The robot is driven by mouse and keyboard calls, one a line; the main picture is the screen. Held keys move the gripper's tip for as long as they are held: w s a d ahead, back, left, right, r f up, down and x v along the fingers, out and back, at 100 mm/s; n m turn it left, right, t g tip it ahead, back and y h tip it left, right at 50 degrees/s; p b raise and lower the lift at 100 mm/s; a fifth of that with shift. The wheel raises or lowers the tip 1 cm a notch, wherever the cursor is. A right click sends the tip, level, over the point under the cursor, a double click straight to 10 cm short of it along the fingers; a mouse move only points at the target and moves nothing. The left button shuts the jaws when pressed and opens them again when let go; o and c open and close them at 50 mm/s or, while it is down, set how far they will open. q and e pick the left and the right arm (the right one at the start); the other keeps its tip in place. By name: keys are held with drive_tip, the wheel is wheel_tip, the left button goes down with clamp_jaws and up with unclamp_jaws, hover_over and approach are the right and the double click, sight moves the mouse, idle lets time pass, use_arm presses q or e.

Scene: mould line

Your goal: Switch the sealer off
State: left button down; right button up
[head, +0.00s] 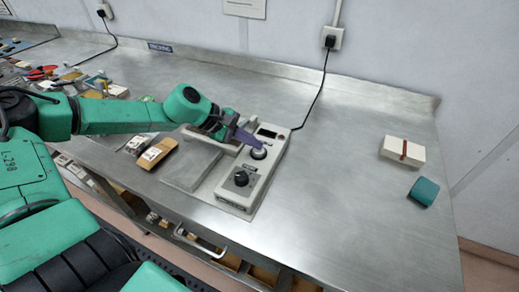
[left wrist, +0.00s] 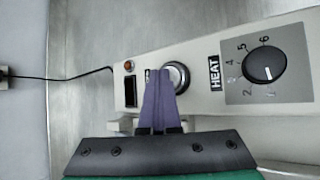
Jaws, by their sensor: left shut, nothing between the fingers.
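The sealer (head: 238,196) is a light grey box with a flat plate (head: 190,165) on its left, standing on the steel bench. Its panel shows a round knob with a silver ring (left wrist: 183,75), a black HEAT dial (left wrist: 264,64) with numbers, a small red lamp (left wrist: 129,66) and a dark rectangular window or switch (left wrist: 130,92). My left gripper (head: 252,143) is shut and empty, its purple fingers over the panel. In the left wrist view the fingertips (left wrist: 159,72) overlap the ring's left edge; I cannot tell whether they touch it. My right gripper is out of view.
A black cord (head: 318,95) runs from the sealer to a wall socket (head: 331,38). A white box with a brown band (head: 403,151) and a teal block (head: 424,191) lie at right. Packets (head: 157,153) lie left of the plate. The bench between sealer and white box is clear.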

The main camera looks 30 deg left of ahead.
sight(254, 150)
use_arm(q)
drive_tip(key=shift+r, duration=0.4)
drive_tip(key=shift+r+p, duration=1.25)
drive_tip(key=shift+r, duration=1.75)
